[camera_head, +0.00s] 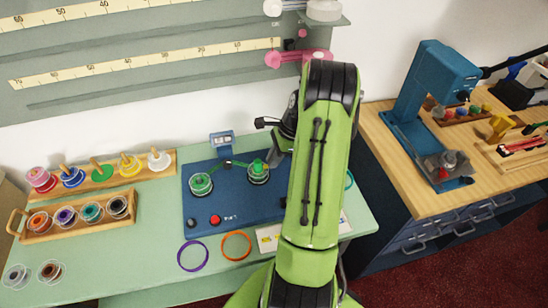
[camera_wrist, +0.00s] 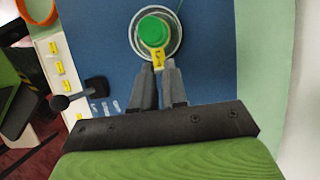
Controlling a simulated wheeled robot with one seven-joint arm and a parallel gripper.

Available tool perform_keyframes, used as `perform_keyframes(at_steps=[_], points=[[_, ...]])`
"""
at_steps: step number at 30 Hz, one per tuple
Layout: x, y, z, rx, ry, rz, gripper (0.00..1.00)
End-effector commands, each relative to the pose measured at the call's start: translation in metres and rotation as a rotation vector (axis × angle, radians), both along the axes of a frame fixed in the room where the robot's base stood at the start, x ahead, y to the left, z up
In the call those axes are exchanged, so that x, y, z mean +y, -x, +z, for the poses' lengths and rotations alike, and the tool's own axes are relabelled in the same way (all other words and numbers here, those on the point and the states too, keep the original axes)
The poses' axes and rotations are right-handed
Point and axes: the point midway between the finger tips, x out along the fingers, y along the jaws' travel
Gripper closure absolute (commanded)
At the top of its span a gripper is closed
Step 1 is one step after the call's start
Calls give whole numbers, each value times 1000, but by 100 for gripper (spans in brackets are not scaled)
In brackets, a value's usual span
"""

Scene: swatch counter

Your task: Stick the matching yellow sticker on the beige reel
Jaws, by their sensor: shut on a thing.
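My gripper (camera_wrist: 158,69) is shut on a small yellow sticker (camera_wrist: 158,60) with a dark mark, held at its fingertips in the wrist view. The sticker overlaps the near edge of a green knob (camera_wrist: 152,31) in that view; I cannot tell whether it touches anything. Under the knob is a pale, clear-rimmed reel (camera_wrist: 137,42) on the blue winder, also in the head view (camera_head: 258,178). I cannot tell whether its winding is beige. More yellow stickers (camera_wrist: 60,67) lie on a white strip.
The blue winder board (camera_head: 235,205) carries a second reel (camera_head: 201,184) at left. Racks of coloured reels (camera_head: 92,215) stand further left. Purple (camera_head: 193,256) and orange (camera_head: 236,245) rings lie in front. A wooden bench (camera_head: 430,190) with a blue press (camera_head: 430,85) stands right.

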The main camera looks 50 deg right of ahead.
Motion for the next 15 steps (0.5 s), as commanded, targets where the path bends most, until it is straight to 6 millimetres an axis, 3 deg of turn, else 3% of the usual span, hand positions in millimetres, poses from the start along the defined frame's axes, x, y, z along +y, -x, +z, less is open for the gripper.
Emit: perform_keyframes(at_steps=[15], points=[[0, 0, -6, 0, 0, 0, 100]])
